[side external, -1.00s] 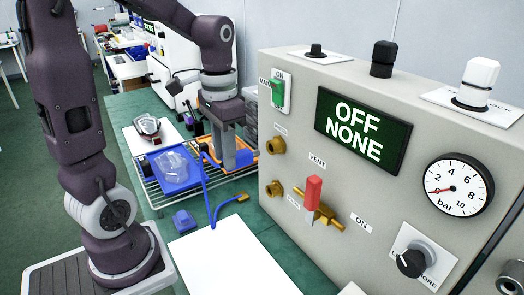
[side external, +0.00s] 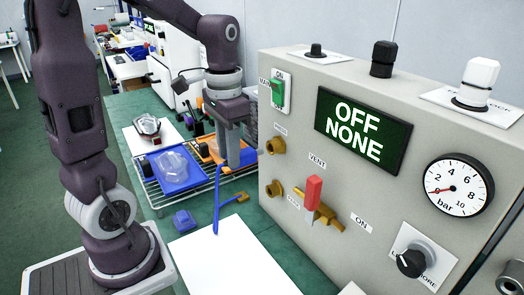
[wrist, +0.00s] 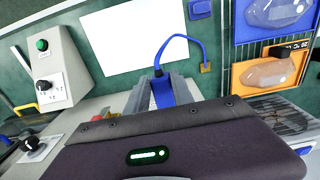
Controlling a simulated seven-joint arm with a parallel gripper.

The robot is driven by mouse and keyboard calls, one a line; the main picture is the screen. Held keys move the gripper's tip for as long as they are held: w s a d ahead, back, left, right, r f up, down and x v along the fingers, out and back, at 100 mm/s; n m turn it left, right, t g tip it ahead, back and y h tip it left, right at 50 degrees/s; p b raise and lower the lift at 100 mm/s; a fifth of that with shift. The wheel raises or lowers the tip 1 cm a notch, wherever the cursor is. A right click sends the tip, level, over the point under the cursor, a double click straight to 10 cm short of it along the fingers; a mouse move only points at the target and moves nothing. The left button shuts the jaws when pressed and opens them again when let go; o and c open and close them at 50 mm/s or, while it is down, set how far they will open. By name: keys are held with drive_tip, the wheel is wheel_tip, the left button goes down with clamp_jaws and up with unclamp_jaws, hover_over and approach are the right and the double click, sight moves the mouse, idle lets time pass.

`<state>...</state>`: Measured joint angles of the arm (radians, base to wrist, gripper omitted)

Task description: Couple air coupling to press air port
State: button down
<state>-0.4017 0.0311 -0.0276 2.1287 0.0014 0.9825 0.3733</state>
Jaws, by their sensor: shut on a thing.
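My gripper (side external: 236,162) is shut on the end of a blue air hose, the air coupling, in front of the machine panel. The blue hose (side external: 217,205) hangs from the jaws and loops to a brass fitting (side external: 243,198) on the bench. The hose also shows in the wrist view (wrist: 180,38), coming out from between the jaws (wrist: 160,93). Two brass ports sit on the panel's left part, an upper one (side external: 275,146) and a lower one (side external: 273,188). Their small labels are unreadable. The gripper is left of the upper port, apparently apart from it.
The panel (side external: 350,215) carries a red-handled valve (side external: 314,190), a gauge (side external: 459,187) and a display reading OFF NONE (side external: 361,129). A wire rack with blue (side external: 155,166) and orange trays stands behind. A white sheet (side external: 235,265) lies in front, with a blue block (side external: 184,220) nearby.

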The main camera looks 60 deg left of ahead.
sight(246, 150)
drive_tip(key=shift+w, duration=1)
drive_tip(key=shift+w, duration=0.15)
idle(0.4)
drive_tip(key=shift+w, duration=0.9)
drive_tip(key=c, duration=1)
unclamp_jaws()
